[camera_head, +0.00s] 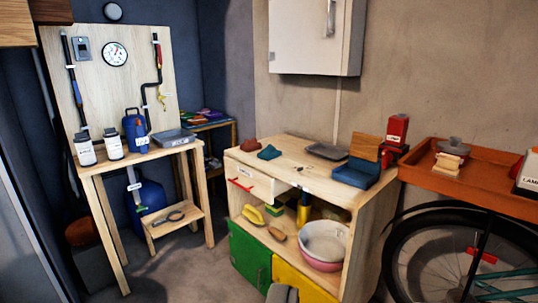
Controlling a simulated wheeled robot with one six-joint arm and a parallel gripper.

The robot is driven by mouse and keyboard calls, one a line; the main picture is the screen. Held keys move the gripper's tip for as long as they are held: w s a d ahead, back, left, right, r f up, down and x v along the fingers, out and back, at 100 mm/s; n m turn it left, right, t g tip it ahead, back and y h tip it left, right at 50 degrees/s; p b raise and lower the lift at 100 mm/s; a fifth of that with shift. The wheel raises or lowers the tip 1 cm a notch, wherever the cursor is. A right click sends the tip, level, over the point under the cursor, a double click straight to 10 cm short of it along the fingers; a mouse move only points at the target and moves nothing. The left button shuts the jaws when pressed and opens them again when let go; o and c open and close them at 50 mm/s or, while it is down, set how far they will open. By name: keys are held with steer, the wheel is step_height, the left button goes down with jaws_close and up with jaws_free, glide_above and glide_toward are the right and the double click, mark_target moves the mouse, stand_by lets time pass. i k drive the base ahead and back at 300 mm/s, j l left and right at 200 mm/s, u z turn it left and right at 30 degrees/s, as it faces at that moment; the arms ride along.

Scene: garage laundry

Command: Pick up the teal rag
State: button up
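The teal rag (269,153) lies crumpled on the top of the wooden cabinet (292,161), near its left end. A reddish-brown cloth-like thing (251,144) lies just to its left. A grey shape at the bottom edge of the view looks like part of my gripper (283,294). It is well below and apart from the rag, in front of the cabinet's doors. Its fingers cannot be made out, so I cannot tell whether it is open or shut.
A dark tray (326,152) and a blue box (356,173) stand right of the rag. A drawer with a red handle (241,185) juts out below. A workbench (167,149) stands left, an orange shelf (477,172) and bicycle wheel (450,250) right. Floor (185,270) between bench and cabinet is clear.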

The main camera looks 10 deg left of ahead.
mark_target(270, 152)
steer(key=i+u, duration=0.35)
steer(key=i, duration=2)
